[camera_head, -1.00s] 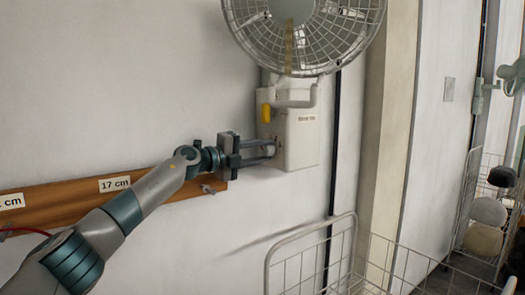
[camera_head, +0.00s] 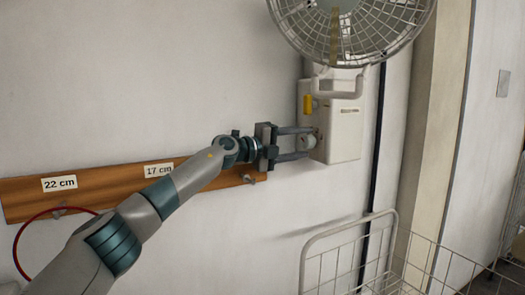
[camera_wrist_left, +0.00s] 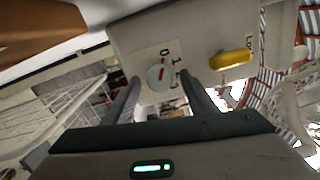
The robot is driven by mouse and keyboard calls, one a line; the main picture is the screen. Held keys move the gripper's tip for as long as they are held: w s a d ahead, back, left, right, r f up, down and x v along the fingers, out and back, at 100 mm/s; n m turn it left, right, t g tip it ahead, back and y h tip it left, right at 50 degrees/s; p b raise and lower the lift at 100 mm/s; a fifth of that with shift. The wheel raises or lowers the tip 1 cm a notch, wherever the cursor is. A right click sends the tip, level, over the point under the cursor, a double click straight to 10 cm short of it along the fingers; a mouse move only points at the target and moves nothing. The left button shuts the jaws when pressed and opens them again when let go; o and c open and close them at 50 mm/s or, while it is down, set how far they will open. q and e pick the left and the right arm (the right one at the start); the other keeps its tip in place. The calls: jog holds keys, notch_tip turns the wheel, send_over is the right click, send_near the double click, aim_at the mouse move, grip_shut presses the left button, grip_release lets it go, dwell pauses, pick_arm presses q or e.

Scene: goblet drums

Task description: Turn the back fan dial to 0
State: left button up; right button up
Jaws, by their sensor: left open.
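The wall fan (camera_head: 350,25) has a white control box (camera_head: 340,128) below its round wire cage. The dial (camera_head: 309,139) is on the left side of the box and also shows in the left wrist view (camera_wrist_left: 158,76), round and pale with a red mark, beside printed numbers. My left gripper (camera_head: 310,143) is open, its two fingers reaching to either side of the dial. In the left wrist view the fingers (camera_wrist_left: 160,92) lie left and right of the dial; I cannot tell whether they touch it. My right gripper is not in view.
A yellow part (camera_head: 307,104) sits on the box above the dial. A wooden rail (camera_head: 100,187) with hooks and a "22 cm" label (camera_head: 60,184) runs along the wall behind my arm. A white wire basket (camera_head: 350,255) stands below the fan.

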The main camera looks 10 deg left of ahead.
pick_arm(q)
jog(key=b+v, duration=0.7)
jog(key=v, duration=0.8)
jog(key=shift+s+a+f, duration=0.1)
jog(key=shift+a, duration=0.05)
jog(key=shift+s+a, duration=0.3)
jog(key=shift+a, duration=0.1)
jog(key=shift+s, duration=0.1)
